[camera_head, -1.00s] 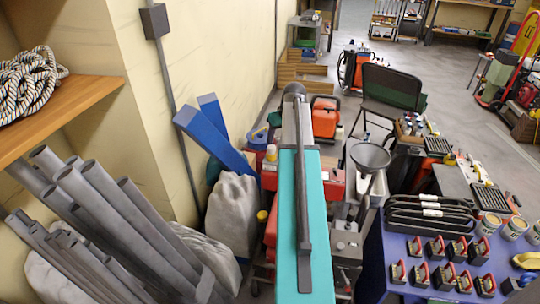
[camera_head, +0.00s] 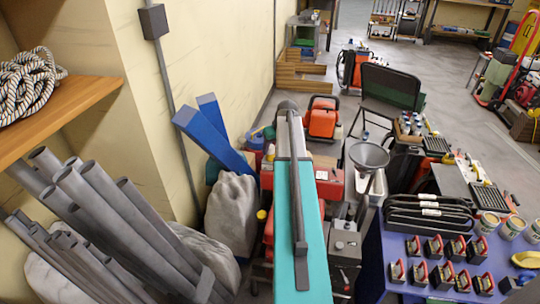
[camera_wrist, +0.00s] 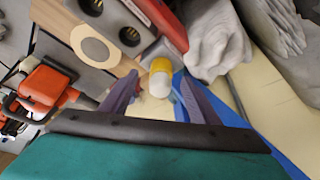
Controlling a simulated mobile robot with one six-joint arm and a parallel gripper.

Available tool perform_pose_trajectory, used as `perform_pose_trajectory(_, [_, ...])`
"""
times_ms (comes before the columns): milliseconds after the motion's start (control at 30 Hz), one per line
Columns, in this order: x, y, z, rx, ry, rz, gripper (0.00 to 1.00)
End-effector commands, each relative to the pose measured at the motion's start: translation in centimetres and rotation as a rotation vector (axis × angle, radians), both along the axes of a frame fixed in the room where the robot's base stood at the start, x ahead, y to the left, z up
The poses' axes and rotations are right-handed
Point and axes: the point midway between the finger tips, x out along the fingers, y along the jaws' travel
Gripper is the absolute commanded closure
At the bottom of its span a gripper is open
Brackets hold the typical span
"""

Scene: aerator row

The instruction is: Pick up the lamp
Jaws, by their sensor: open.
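My gripper's two purple-grey fingers are spread, one on each side of the cylinder in the picture. I cannot tell how far beyond the tips it stands. In the head view my arm hides the gripper.
A red case (camera_head: 328,186) is close by. A grey sack (camera_head: 232,207) and blue beams (camera_head: 212,140) lean near the wall on the left. Grey pipes (camera_head: 110,215) stand at the front left. A blue table (camera_head: 400,270) with clamps is on the right.

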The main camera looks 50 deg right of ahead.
Motion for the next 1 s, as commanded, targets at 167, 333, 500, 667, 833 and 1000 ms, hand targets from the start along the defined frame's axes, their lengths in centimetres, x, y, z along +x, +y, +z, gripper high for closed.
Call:
perform_pose_trajectory(167, [0.1, 0.0, -0.1, 0.000, 0.000, 0.001, 0.45])
perform_pose_trajectory(333, [0.6, 0.0, -0.8, 0.001, 0.001, 0.001, 0.45])
perform_pose_trajectory(500, [1.5, -0.2, -2.4, 0.001, 0.001, 0.001, 0.45])
perform_pose_trajectory(667, [2.1, -0.4, -4.0, 0.001, 0.001, 0.001, 0.45])
perform_pose_trajectory(833, [2.4, -0.4, -4.7, 0.001, 0.000, 0.001, 0.45])
perform_pose_trajectory(1000, [2.4, -0.4, -4.7, 0.000, 0.000, 0.002, 0.45])
